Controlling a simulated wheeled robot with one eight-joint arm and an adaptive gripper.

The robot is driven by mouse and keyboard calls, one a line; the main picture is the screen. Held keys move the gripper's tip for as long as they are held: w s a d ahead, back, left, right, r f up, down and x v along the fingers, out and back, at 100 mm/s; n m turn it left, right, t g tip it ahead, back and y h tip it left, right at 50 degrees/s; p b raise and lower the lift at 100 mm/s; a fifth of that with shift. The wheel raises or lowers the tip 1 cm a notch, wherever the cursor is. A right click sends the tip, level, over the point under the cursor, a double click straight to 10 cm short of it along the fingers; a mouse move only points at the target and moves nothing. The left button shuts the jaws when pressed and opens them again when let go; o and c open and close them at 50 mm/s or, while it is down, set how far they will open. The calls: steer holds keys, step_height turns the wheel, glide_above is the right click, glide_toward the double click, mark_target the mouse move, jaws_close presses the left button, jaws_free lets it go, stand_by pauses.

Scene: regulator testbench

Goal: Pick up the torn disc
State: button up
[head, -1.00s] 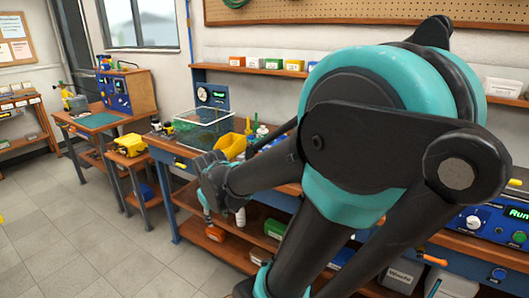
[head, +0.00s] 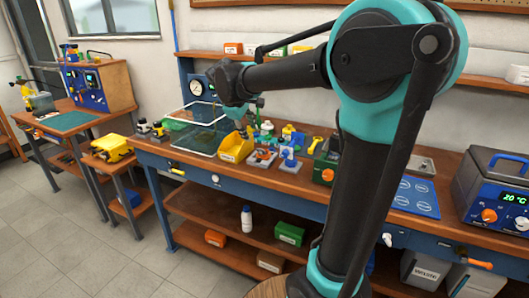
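I cannot make out a torn disc in the head view; the small parts on the bench are too small to tell apart. My gripper (head: 247,112) is at the far end of my raised arm, above the back middle of the long workbench (head: 300,192). It is small and partly hidden by my wrist, so its fingers and anything between them cannot be made out. Below and around it are a yellow bin (head: 235,148), a clear-walled tray (head: 200,128) and several small blue, white and yellow fixtures (head: 288,155).
A blue mat (head: 415,197) and a box with a green display reading 20 °C (head: 497,190) are on the bench at right. A white bottle (head: 247,219) stands on the lower shelf. A side bench (head: 75,122) is at left. Open floor (head: 110,255) lies at front left.

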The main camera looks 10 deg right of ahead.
glide_toward(261, 152)
step_height(261, 152, down, 2)
steer(key=w, duration=0.1)
steer(key=shift+d+x, duration=0.15)
steer(key=shift+x, duration=1.4)
steer(key=shift+d+x, duration=0.15)
steer(key=shift+x, duration=1.4)
steer(key=shift+r, duration=0.1)
jaws_close()
